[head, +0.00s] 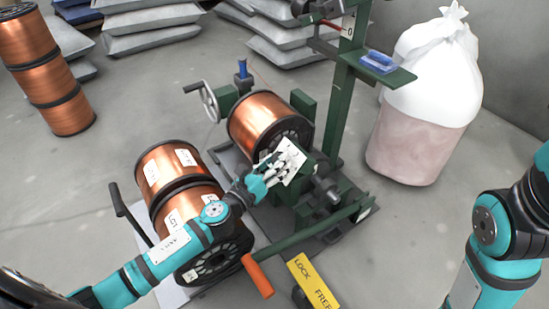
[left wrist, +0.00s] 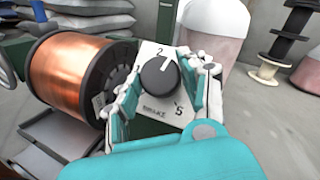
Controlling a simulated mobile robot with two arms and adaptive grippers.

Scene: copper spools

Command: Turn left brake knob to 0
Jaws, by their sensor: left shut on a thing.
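The left brake knob (left wrist: 160,77) is a round black dial with a white mark near its top edge. It sits on a white plate (left wrist: 150,50) marked BRAKE, with a 2 at the upper left and a 5 at the lower right. My left gripper (left wrist: 163,85) has its fingers on both sides of the knob and is shut on it. In the head view my left gripper (head: 280,168) is at the white plate (head: 292,158) on the green machine, and the knob is hidden behind the fingers. My right arm is at the right edge; its gripper is out of view.
A copper spool (head: 262,118) is mounted beside the plate. Two more copper spools (head: 160,165) lie at the front left under my left arm. An orange-handled lever (head: 258,275) and a yellow LOCK/FREE sign (head: 312,280) are in front. A white sack bin (head: 420,140) stands right.

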